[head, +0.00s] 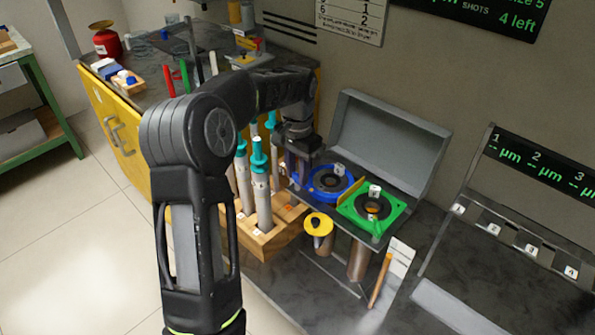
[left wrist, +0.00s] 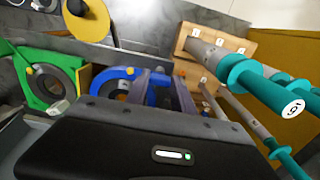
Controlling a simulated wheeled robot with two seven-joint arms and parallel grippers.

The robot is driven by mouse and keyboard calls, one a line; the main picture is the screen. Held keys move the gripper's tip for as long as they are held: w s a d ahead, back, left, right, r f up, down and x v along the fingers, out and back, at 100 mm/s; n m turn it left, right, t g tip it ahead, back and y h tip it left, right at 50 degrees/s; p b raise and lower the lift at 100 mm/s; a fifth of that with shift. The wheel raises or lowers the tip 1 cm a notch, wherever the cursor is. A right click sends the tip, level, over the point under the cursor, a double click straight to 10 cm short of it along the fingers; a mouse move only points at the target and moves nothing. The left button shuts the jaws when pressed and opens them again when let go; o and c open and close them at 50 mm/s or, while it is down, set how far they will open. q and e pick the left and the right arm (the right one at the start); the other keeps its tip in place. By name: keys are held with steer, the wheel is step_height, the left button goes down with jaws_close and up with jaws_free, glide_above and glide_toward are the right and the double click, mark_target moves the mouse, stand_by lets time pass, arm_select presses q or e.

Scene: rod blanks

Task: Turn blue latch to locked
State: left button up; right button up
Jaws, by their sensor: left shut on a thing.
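The blue latch (head: 333,184) is a blue ring around a dark round opening, set in a grey box with its lid raised. It also shows in the left wrist view (left wrist: 112,77). My left gripper (head: 297,176) reaches down at the ring's left side. In the left wrist view its fingers (left wrist: 158,90) are shut on a blue part of the latch, which they partly hide. A small white label sits at the ring's far side; its text is too small to read. My right gripper is not in view.
A green square latch (head: 378,212) lies right of the blue one. A yellow disc (head: 318,224) is in front. A wooden block (head: 262,238) with several teal-handled rods (head: 259,180) stands close left of my gripper. The raised grey lid (head: 388,140) is behind.

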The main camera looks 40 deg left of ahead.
arm_select(q)
jaws_close()
steer(key=shift+r+n+p, duration=0.1)
steer(key=shift+n+p, duration=0.2)
steer(key=shift+n, duration=0.2)
steer(key=n+p, duration=0.1)
steer(key=n, duration=0.2)
steer(key=shift+p, duration=0.3)
steer(key=n+p, duration=0.2)
steer(key=n, duration=0.4)
stand_by(0.3)
steer(key=o, duration=0.7)
jaws_free()
